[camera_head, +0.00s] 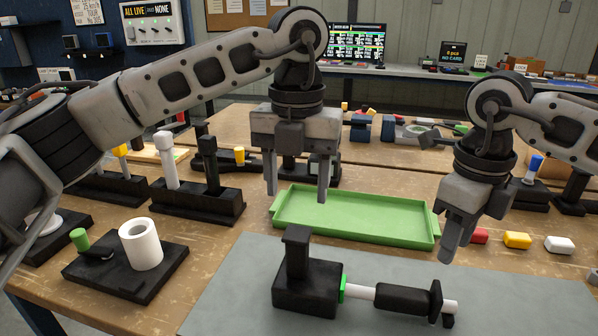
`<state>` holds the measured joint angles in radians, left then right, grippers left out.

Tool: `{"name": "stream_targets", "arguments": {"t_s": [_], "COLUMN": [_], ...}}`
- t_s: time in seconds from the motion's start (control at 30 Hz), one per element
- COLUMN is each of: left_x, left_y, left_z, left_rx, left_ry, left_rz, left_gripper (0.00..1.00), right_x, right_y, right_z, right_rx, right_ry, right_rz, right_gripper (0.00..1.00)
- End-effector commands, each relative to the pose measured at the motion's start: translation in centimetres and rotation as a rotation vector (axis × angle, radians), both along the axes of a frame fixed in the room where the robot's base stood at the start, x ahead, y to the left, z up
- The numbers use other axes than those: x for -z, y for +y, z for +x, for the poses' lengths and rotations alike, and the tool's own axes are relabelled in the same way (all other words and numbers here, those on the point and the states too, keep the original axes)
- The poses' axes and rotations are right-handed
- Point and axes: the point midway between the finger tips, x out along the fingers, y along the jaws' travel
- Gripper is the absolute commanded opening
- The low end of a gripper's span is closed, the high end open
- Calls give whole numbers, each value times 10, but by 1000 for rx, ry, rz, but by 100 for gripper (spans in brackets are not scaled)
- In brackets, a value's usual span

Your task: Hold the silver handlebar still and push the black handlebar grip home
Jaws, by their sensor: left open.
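The silver handlebar (359,291) looks pale, almost white. It lies roughly level on the grey mat, its left end at a black block fixture (308,288) with a green ring (342,289) where the bar comes out. The black handlebar grip (404,298) is around the bar, its flange toward the right. Bare bar shows on both sides of it, between ring and grip and beyond the flange. My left gripper (297,182) is open and empty above the green tray, behind the fixture. My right gripper (452,240) hangs above and behind the grip's right end, touching nothing; its fingers overlap in this view.
A green tray (283,218) lies behind the grey mat (240,290). A black stand with a white roll (141,244) and a green-topped peg is at left. Black holders with upright tools (208,165) stand behind it. Red, yellow (517,240) and white blocks lie at right. The mat's front left is clear.

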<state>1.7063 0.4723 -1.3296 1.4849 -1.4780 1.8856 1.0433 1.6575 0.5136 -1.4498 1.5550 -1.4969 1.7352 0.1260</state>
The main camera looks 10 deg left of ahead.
Motion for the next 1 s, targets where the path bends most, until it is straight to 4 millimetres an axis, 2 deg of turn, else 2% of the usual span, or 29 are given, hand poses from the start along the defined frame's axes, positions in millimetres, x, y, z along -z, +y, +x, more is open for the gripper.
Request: {"name": "stream_targets", "arguments": {"t_s": [0.6, 0.8, 1.0], "left_x": [118, 140, 146], "left_y": [-1, -1, -1], "left_z": [-1, -1, -1], "left_rx": [3, 2, 2], "left_ry": [5, 3, 2], "left_rz": [-6, -7, -7], "left_gripper": [56, 56, 56], "right_x": [0, 0, 0], "right_y": [0, 0, 0], "right_z": [0, 0, 0], "right_rx": [0, 0, 0], "right_ry": [0, 0, 0], "right_rz": [0, 0, 0], "right_gripper": [36, 36, 36]}}
